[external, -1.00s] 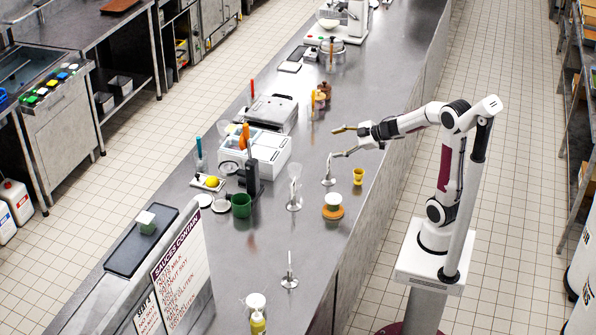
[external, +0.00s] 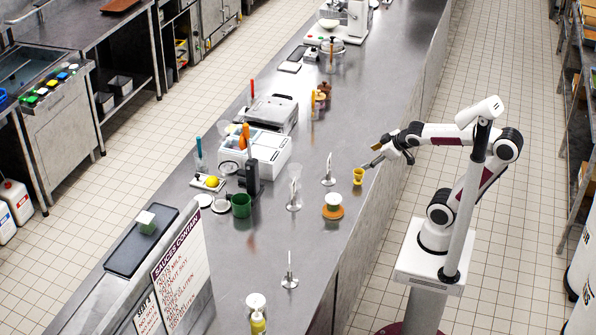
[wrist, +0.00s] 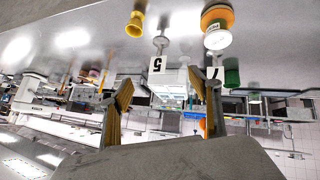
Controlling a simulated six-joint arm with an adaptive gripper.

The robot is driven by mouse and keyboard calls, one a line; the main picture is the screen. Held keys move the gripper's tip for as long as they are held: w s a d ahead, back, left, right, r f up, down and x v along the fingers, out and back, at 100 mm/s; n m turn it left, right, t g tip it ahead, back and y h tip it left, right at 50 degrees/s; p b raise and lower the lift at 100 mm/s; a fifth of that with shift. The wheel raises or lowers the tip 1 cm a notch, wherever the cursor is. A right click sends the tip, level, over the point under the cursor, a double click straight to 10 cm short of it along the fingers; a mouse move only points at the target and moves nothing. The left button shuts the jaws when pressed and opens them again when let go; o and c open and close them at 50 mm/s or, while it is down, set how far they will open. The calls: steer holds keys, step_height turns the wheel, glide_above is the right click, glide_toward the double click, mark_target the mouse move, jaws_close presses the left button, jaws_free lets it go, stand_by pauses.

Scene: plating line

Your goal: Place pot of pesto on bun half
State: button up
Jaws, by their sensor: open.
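A small pot (external: 333,199) with a white top and green contents or sides stands upright on an orange-brown bun half (external: 333,213), near the counter's right edge. In the wrist view, which is upside down, the white end of the pot (wrist: 217,39) points away from the bun half (wrist: 216,13), and the two touch. My gripper (external: 372,156) is open and empty, by the counter's right edge, behind and right of the pot and clear of it. In the wrist view my gripper (wrist: 165,88) has its two yellowish fingers wide apart with nothing held between them.
A yellow cup (external: 358,176) stands just below my gripper; it also shows in the wrist view (wrist: 135,25). Metal card stands (external: 328,180) and a green cup (external: 241,206) stand farther left. A white bin box (external: 262,153) is beyond. The counter's front middle is mostly clear.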

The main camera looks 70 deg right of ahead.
steer(key=s+a+f+g+y, duration=0.2)
steer(key=s+a+f+y, duration=0.1)
steer(key=s+a, duration=0.6)
steer(key=shift+s+a, duration=0.25)
steer(key=shift+s, duration=0.1)
steer(key=shift+o, duration=0.5)
